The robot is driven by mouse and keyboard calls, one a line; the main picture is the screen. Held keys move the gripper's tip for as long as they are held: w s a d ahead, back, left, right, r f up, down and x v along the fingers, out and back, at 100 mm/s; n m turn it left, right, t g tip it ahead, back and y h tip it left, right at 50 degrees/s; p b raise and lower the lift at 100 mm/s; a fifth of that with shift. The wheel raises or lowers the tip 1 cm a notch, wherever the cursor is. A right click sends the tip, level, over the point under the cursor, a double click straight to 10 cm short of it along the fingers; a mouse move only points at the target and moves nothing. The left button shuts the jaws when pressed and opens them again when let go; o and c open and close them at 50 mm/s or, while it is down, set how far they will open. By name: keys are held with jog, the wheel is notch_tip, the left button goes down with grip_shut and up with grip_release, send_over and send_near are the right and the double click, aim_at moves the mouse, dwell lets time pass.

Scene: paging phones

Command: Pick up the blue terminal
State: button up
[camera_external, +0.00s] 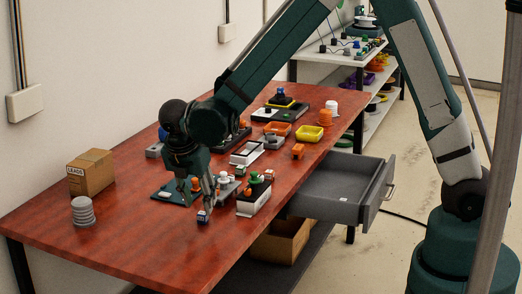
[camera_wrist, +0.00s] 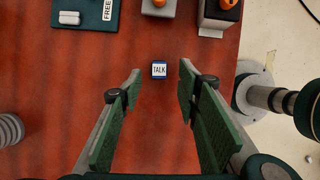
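The blue terminal looks to be a small block with blue sides and a white top face reading TALK (camera_wrist: 158,69). It sits on the red-brown table and also shows in the external view (camera_external: 203,217), near the front of the table, just below my fingertips. My gripper (camera_wrist: 160,72) is open and empty, with one green-padded finger to each side of the block in the wrist view. The gripper also shows in the external view (camera_external: 204,196), pointing down at the block. I cannot tell the exact height gap.
A dark panel reading FREE (camera_wrist: 88,12) and orange-knobbed units (camera_wrist: 158,5) lie beyond the block. A grey ribbed stack (camera_external: 83,211) and a cardboard box (camera_external: 91,172) stand left. An open grey drawer (camera_external: 340,188) juts out right. The front table surface is clear.

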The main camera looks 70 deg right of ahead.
aim_at(202, 213)
jog(key=shift+b+x, duration=0.3)
jog(key=shift+x, duration=2.15)
jog(key=c, duration=0.9)
